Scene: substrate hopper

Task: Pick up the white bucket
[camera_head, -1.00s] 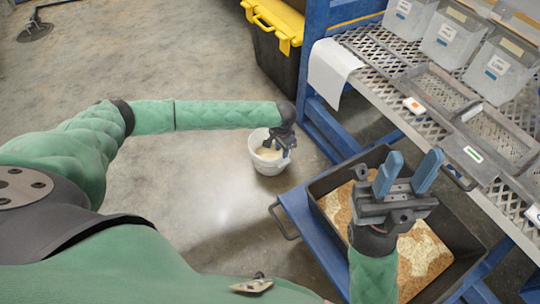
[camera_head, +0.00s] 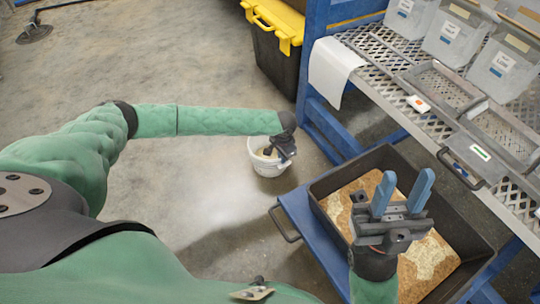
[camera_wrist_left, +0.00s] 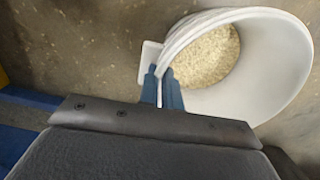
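The white bucket (camera_head: 268,170) is on the concrete floor area left of the blue stand, with pale grainy material inside. My left gripper (camera_head: 272,153) is at its rim and partly covers it in the head view. In the left wrist view, the bucket (camera_wrist_left: 275,50) opens toward the camera. There the blue fingers of my left gripper (camera_wrist_left: 161,80) are close together at its near-left rim, with a thin white strip between them. I cannot tell whether the bucket is clear of the floor. My right gripper (camera_head: 401,195) is open and empty, above the black tray.
The black tray (camera_head: 330,182) with brown and pale material sits on a blue stand (camera_head: 315,225). A metal mesh rack (camera_head: 400,70) with clear bins (camera_head: 455,35) is at the right. A black bin with a yellow lid (camera_head: 272,25) stands behind.

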